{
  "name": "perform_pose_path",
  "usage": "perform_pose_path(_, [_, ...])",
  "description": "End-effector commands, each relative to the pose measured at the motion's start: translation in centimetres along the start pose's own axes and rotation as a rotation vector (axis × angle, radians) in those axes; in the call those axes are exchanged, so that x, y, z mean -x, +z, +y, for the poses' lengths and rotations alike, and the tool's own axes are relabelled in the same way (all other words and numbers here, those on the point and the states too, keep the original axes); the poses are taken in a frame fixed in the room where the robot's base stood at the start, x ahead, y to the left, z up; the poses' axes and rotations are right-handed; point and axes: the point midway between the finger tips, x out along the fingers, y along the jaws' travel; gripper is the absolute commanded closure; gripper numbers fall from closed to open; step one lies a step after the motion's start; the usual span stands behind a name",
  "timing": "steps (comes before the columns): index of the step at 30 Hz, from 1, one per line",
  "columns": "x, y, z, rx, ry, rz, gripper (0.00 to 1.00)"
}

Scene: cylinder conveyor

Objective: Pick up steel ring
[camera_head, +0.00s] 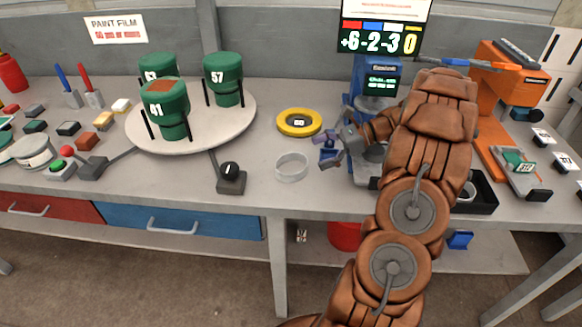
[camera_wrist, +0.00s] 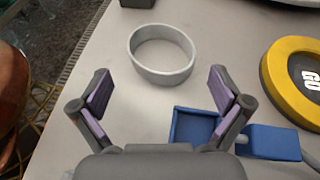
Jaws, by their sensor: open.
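The steel ring (camera_head: 292,167) is a plain silver-grey band lying flat on the grey workbench, left of my gripper in the head view. In the wrist view the ring (camera_wrist: 162,72) lies ahead of the fingertips, roughly centred between them, fully visible. My gripper (camera_head: 332,149) is open and empty. In the wrist view its two purple-padded fingers (camera_wrist: 160,88) stand wide apart. The ring is apart from both fingers.
A yellow disc (camera_head: 285,123) lies behind the ring. A blue tray (camera_wrist: 193,127) sits beside the right finger. A lever box (camera_head: 231,180) stands left of the ring. A turntable (camera_head: 240,115) bears green cylinders. A blue machine (camera_head: 366,78) stands at the back.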

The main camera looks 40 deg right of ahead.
Motion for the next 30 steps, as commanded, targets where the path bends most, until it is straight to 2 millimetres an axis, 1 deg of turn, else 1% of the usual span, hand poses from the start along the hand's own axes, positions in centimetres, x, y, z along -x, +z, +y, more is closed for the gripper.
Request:
perform_pose_path(3, [-1.2, 0.1, 0.1, 0.0, 0.004, 0.0, 0.0])
perform_pose_path(8, [-2.5, 0.1, 0.1, -0.001, 0.005, 0.0, 0.0])
perform_pose_path(19, [-6.6, -0.1, -0.1, 0.0, 0.005, 0.003, 0.0])
perform_pose_path(22, [-7.0, -0.2, -0.1, 0.001, 0.002, 0.002, 0.0])
perform_pose_path(28, [-7.0, -0.2, -0.1, 0.001, 0.002, 0.001, 0.0])
perform_pose_path(29, [-7.0, -0.2, -0.1, 0.001, 0.002, 0.001, 0.01])
perform_pose_path(30, [-7.0, -0.2, -0.1, 0.001, 0.002, 0.001, 0.05])
